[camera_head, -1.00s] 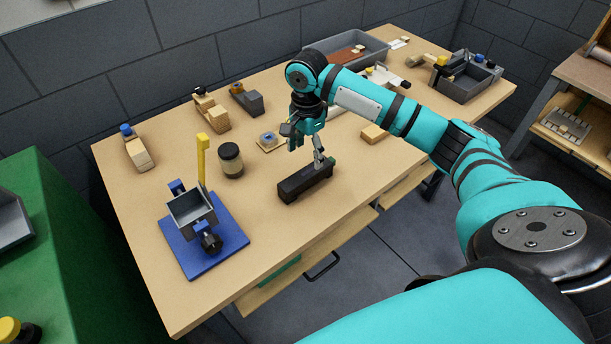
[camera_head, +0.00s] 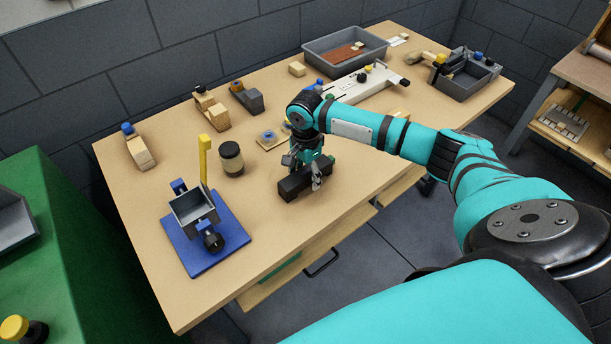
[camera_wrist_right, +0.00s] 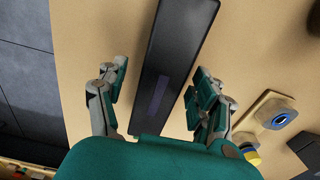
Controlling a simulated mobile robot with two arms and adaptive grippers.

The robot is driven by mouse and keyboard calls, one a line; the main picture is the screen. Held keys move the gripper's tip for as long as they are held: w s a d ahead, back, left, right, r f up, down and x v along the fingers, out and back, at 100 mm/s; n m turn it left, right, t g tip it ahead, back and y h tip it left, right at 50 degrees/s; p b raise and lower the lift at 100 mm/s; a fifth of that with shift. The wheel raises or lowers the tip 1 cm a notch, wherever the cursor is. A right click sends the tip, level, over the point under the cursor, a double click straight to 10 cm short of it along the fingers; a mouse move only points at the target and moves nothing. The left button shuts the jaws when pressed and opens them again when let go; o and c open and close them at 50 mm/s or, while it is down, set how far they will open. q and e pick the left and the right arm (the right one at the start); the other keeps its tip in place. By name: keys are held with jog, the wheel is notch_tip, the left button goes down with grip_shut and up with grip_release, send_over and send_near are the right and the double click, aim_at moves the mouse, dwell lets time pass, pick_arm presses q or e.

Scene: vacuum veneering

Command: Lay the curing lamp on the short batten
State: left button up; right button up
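The curing lamp, which I take to be the long black box (camera_head: 291,189), lies flat on the bench near its front edge. In the right wrist view the lamp (camera_wrist_right: 165,75) runs lengthwise between the fingers, with a dull purple panel on its face. My right gripper (camera_head: 304,173) points down over it. In the wrist view the gripper (camera_wrist_right: 161,80) is open, one finger on each side of the lamp with small gaps. I cannot tell for sure which wooden piece is the short batten; a small wooden block (camera_head: 297,69) lies at the back. My left gripper is not in view.
A blue stand (camera_head: 215,251) with a grey cup and a dark-lidded jar (camera_head: 231,160) stand left of the lamp. A wooden plate with a blue ring (camera_head: 268,139) is behind it. A grey tray (camera_head: 320,45) is at the back. The front-middle bench is fairly clear.

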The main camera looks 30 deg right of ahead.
jog(key=c, duration=1.3)
jog(key=shift+r, duration=0.1)
jog(key=shift+c, duration=0.2)
